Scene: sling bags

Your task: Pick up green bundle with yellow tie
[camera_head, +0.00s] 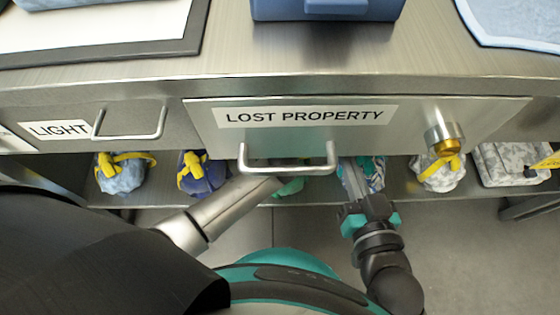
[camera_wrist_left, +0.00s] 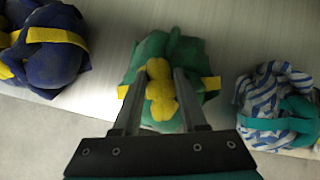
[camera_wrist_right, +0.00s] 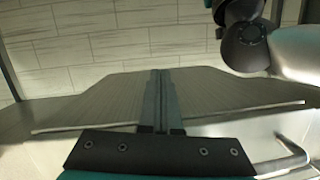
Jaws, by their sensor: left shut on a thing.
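The green bundle with the yellow tie (camera_wrist_left: 187,50) sits on the shelf in the left wrist view. My left gripper (camera_wrist_left: 160,88) has its fingers on either side of the yellow knot (camera_wrist_left: 160,92) and is shut on it. In the head view a small part of the green bundle (camera_head: 290,188) shows below the drawer handle; its tie and my left fingertips are hidden there by the drawer. My right gripper (camera_head: 350,172) is in front of the striped bundle in the head view. Its fingers (camera_wrist_right: 160,90) are together and empty in the right wrist view.
A navy bundle (camera_wrist_left: 45,55) lies left of the green one, a blue-white striped bundle (camera_wrist_left: 265,95) right. Light blue (camera_head: 122,176) and grey-patterned (camera_head: 438,175) bundles are farther out. The LOST PROPERTY drawer (camera_head: 350,140) and its handle (camera_head: 290,170) overhang the shelf.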

